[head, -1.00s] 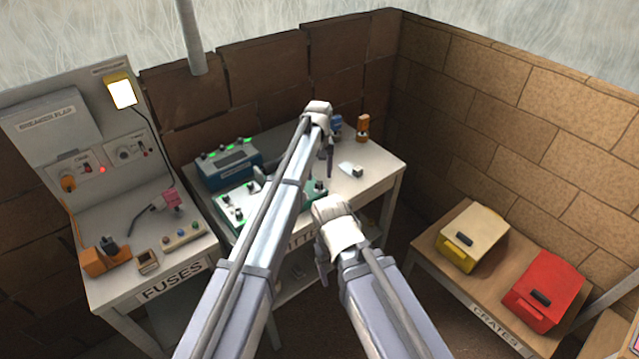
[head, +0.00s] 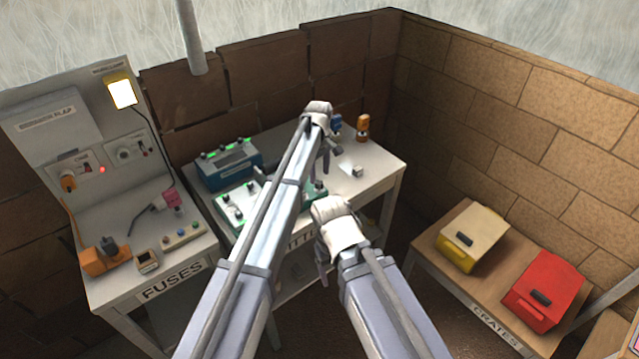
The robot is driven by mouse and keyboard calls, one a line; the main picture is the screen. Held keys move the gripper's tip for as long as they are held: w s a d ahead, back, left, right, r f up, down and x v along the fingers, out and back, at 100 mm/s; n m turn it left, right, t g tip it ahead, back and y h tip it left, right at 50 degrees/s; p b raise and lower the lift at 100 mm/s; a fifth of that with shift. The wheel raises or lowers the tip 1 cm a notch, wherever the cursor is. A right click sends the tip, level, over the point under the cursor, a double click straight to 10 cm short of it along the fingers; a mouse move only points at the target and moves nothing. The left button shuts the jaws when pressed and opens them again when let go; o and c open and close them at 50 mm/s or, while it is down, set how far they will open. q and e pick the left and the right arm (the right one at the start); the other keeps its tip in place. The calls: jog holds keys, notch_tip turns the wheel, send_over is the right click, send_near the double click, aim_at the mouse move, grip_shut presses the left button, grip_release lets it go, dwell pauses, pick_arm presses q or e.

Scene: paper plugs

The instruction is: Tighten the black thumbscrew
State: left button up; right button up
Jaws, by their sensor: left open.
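I cannot pick out the black thumbscrew for certain. A teal-edged panel (head: 232,208) with green lights and dark knobs lies on the middle table, partly hidden behind my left arm. A small dark knob (head: 319,187) shows at its right end. My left gripper (head: 331,155) hangs over the table above that end, fingers apart, with nothing seen between them. My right gripper (head: 321,272) is low in front of the table, mostly hidden by its own wrist, so its jaw state is unclear.
A blue box (head: 228,165) with green lights stands behind the panel. A small pale block (head: 356,171), a blue item (head: 336,124) and an orange-brown item (head: 363,128) stand to the right. The fuse bench (head: 105,297) is at left, the crates table (head: 430,243) at right.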

aim_at(320, 183)
pick_arm(q)
jog(key=shift+f, duration=0.2)
jog(key=shift+f+b, duration=1.85)
jog(key=shift+b, duration=0.15)
grip_shut()
